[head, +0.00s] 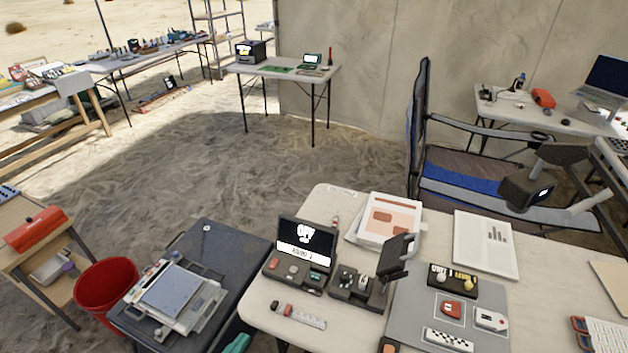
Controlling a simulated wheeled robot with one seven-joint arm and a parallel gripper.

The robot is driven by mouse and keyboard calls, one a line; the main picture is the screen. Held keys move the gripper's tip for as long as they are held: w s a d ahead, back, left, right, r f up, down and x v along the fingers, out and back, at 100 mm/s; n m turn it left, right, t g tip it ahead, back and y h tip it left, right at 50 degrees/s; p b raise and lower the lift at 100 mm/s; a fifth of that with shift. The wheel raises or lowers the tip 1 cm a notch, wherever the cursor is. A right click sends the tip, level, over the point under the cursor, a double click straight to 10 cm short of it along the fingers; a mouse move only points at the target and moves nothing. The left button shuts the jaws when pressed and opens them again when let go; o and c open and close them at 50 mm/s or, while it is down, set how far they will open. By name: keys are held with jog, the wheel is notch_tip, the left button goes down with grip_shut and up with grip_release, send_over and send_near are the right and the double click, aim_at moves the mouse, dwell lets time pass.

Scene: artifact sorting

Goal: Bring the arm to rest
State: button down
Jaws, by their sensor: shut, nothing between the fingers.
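My arm shows at the right, in front of the folding chair, as dark grey and pale links. A dark block at its left end appears to be my gripper (528,191), with a pale spot on it. The fingers are too small to tell apart. The gripper appears empty, and I see no object held there. It appears above the far side of the near table (330,205), apart from the things on it.
The near table carries a small screen unit (306,250), a dark device (398,256), papers (487,243) and a grey mat. A folding chair (455,180) stands behind it. A red bucket (104,285) and a dark case with a scale (178,295) stand left. Sandy floor is open beyond.

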jog(key=s+d+f+n+g+y, duration=0.1)
jog(key=s+d+f+n+y, duration=0.45)
jog(key=s+d+f, duration=0.4)
jog(key=s+d+r+t, duration=0.1)
jog(key=s+d+r, duration=0.3)
jog(key=s, duration=0.3)
jog(key=s+d+r+m+t, duration=0.1)
jog(key=s+d+r+t, duration=0.1)
jog(key=s+d+r, duration=0.2)
jog(key=s+r, duration=0.2)
jog(key=s, duration=0.1)
jog(key=shift+d+r+t, duration=0.25)
jog(key=shift+r+t, duration=0.05)
jog(key=shift+m+h, duration=0.25)
